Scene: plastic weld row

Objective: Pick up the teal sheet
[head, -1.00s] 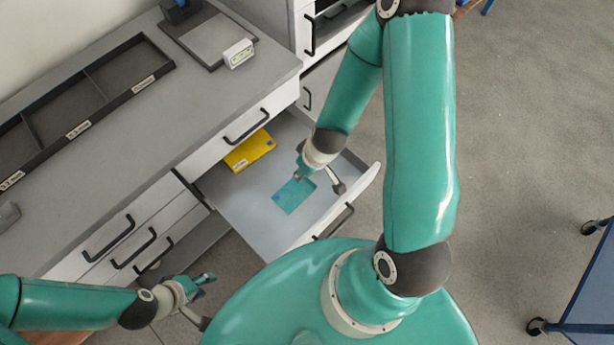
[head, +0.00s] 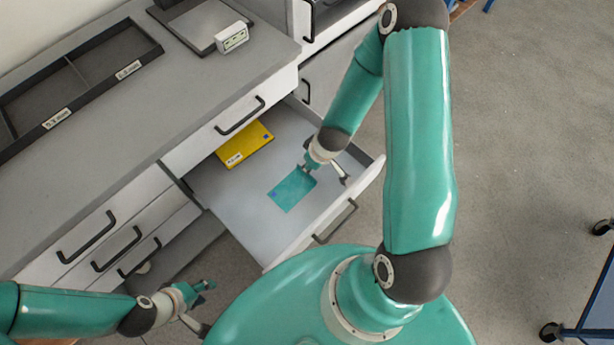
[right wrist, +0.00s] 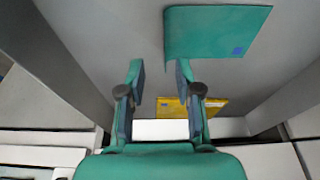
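The teal sheet (head: 290,189) lies flat in the open drawer (head: 235,205), with a small blue square near one corner. In the right wrist view the sheet (right wrist: 215,32) is beyond the fingertips and to the right. My right gripper (head: 325,175) is over the drawer by the sheet's upper right edge. The right wrist view shows its two fingers (right wrist: 160,72) apart with nothing between them. I cannot tell its exact height above the drawer floor. My left gripper (head: 203,308) is low at the left, away from the drawer, its fingers apart and empty.
A yellow sheet (head: 245,144) with a white label lies at the drawer's back; it also shows in the right wrist view (right wrist: 215,107). The drawer's walls and front surround the sheets. The worktop (head: 130,120) holds a divided tray (head: 75,75) and a grey plate (head: 199,25).

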